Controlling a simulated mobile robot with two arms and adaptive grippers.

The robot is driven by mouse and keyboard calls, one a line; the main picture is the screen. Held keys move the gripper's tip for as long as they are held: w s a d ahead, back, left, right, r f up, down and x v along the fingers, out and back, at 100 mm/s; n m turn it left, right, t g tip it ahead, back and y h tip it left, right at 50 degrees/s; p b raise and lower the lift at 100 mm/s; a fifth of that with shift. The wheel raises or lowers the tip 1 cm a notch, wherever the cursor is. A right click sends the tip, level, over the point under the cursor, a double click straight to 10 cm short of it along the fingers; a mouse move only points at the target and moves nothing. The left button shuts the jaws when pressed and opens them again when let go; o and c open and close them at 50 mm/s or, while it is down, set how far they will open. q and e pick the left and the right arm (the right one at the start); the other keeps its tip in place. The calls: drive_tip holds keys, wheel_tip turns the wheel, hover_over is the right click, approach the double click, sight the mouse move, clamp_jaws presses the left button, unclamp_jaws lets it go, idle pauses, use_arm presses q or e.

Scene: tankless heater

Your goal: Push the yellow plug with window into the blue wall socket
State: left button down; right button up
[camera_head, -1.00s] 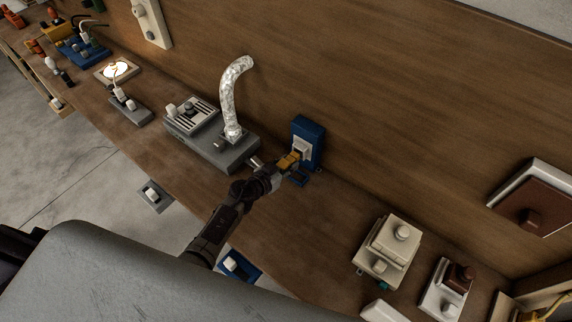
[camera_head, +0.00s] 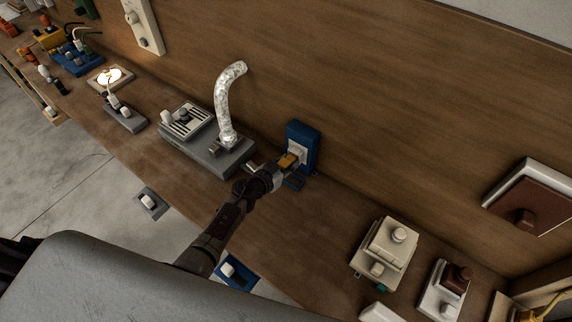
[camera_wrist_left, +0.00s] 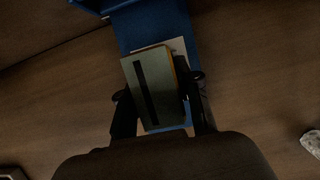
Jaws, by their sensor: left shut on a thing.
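The blue wall socket (camera_head: 303,140) stands upright against the wooden back wall, with a pale socket face on its front. My left gripper (camera_head: 282,172) is shut on the yellow plug (camera_head: 287,161), right in front of that face. In the left wrist view the plug (camera_wrist_left: 154,88) shows a greenish window with a dark stripe and a thin yellow edge, between the two fingers of my left gripper (camera_wrist_left: 160,105). The blue socket (camera_wrist_left: 152,25) lies behind it. Whether the plug touches or enters the face is hidden. My right gripper is not in view.
A grey heater box (camera_head: 205,152) with a silver bent pipe (camera_head: 229,100) stands just left of my left gripper. A cream switch box (camera_head: 384,250) stands to the right. The bench between it and the socket is mostly clear.

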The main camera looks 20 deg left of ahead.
use_arm(q)
drive_tip(key=shift+w+d+r, duration=0.1)
drive_tip(key=shift+w, duration=0.2)
drive_tip(key=c, duration=1)
unclamp_jaws()
drive_tip(key=shift+o, duration=1.4)
drive_tip(key=shift+w, duration=0.1)
drive_tip(key=shift+s, duration=0.3)
drive_tip(key=v, duration=1.1)
drive_tip(key=shift+s+r, duration=0.15)
